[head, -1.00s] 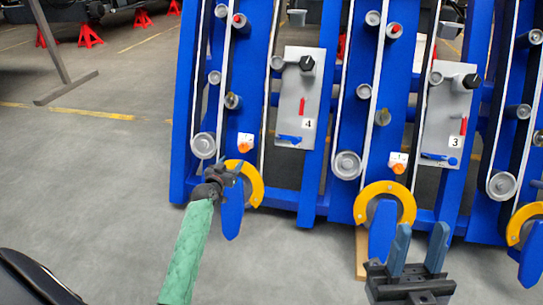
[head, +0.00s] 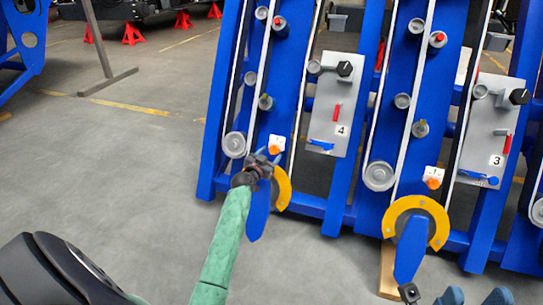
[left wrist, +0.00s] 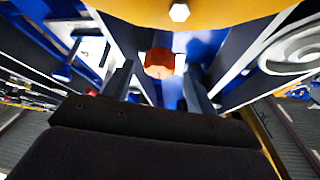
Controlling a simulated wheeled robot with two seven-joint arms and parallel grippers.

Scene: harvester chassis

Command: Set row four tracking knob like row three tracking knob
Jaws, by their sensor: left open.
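The panel marked 4 (head: 333,105) has a black knob (head: 344,68), a red lever and a blue handle. Left of it, a small orange knob (head: 276,149) sits on a white plate. Panel 3 (head: 492,130) has the same parts, with its black knob (head: 520,96); another orange knob (head: 432,182) is left of it. The orange knobs' angles are too small to read. My left gripper (head: 264,160) is open, just below the row four orange knob. In the left wrist view that knob (left wrist: 159,62) appears between the open fingers, apart from them.
Yellow curved guards (head: 441,215) with blue pointed parts stand under the rows, close to my left gripper. Belts and rollers (head: 378,176) run up the blue frames. The grey floor (head: 110,180) at left is clear.

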